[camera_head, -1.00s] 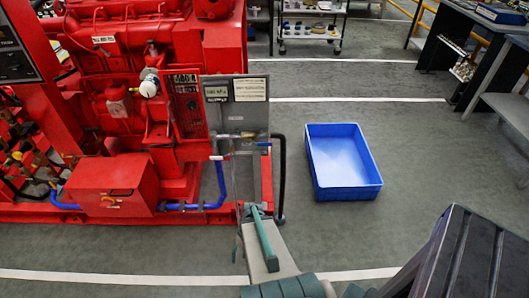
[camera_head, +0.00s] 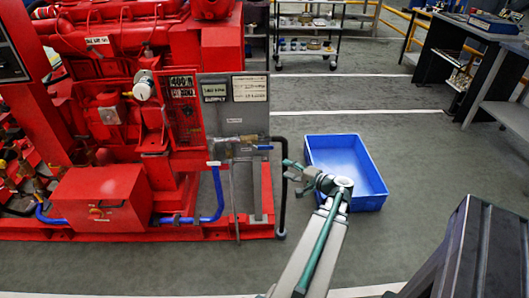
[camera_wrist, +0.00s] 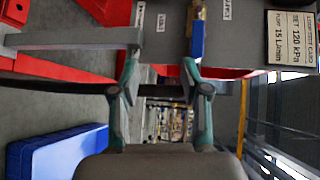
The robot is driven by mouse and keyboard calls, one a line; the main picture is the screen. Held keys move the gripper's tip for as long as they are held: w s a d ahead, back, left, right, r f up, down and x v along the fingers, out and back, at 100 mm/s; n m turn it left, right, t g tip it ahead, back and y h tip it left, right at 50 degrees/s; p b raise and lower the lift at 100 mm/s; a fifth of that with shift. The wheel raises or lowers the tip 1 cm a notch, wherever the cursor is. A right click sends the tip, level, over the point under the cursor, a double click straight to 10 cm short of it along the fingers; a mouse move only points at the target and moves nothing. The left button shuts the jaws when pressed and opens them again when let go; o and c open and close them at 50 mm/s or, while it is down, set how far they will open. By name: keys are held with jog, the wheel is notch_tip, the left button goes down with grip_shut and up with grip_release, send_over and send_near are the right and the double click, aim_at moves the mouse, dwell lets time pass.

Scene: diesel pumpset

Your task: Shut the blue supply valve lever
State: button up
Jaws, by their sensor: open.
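The blue supply valve lever (camera_head: 263,148) sticks out to the right from a brass valve (camera_head: 238,141) on the grey panel beside the red pumpset. In the wrist view the lever (camera_wrist: 197,40) shows ahead, close to the right fingertip. My gripper (camera_head: 287,170) is open, to the right of the lever and a little lower, in front of the panel's right edge. Its two green-grey fingers (camera_wrist: 160,72) stand apart in the wrist view with nothing held between them. I cannot tell whether a finger touches the lever.
A blue crate (camera_head: 372,200) stands on the floor behind my arm. A black hose (camera_head: 283,215) runs down the panel's right side. The red pumpset (camera_head: 110,190) fills the left.

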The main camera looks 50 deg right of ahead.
aim_at(268, 148)
jog(key=w+r, duration=0.1)
jog(key=w, duration=0.3)
jog(key=w+d+r+t, duration=0.1)
jog(key=w, duration=0.2)
jog(key=w+r+t, duration=0.1)
jog(key=w+r, duration=0.1)
jog(key=w, duration=0.2)
jog(key=shift+w+d, duration=0.3)
jog(key=shift+d, duration=0.05)
grip_shut()
